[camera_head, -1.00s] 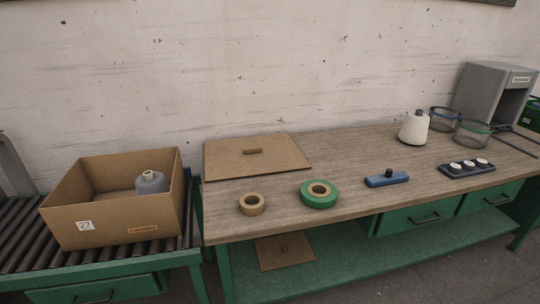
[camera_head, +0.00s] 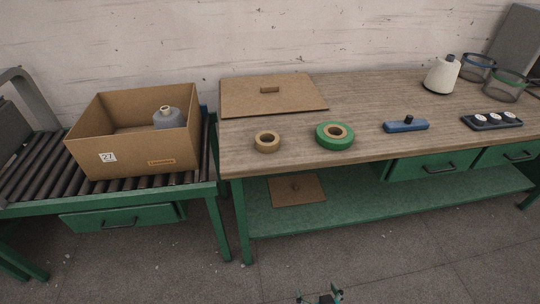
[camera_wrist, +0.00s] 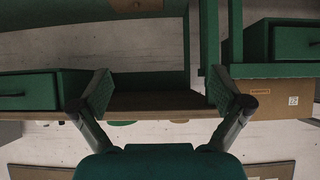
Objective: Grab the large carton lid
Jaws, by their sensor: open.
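The large carton lid (camera_head: 240,101) is a flat brown board with a small raised handle (camera_head: 270,90). It lies flat at the back left of the wooden worktable in the head view. A smaller brown lid (camera_head: 310,188) with a knob lies on the green lower shelf. My gripper (camera_head: 319,294) shows at the bottom edge of the head view, in front of the bench and well apart from both lids. In the wrist view my gripper (camera_wrist: 165,92) has its fingers spread wide with nothing between them.
A tan tape roll (camera_head: 267,142), green tape roll (camera_head: 335,136) and blue tool (camera_head: 405,126) stand near the table front. The floor ahead is clear.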

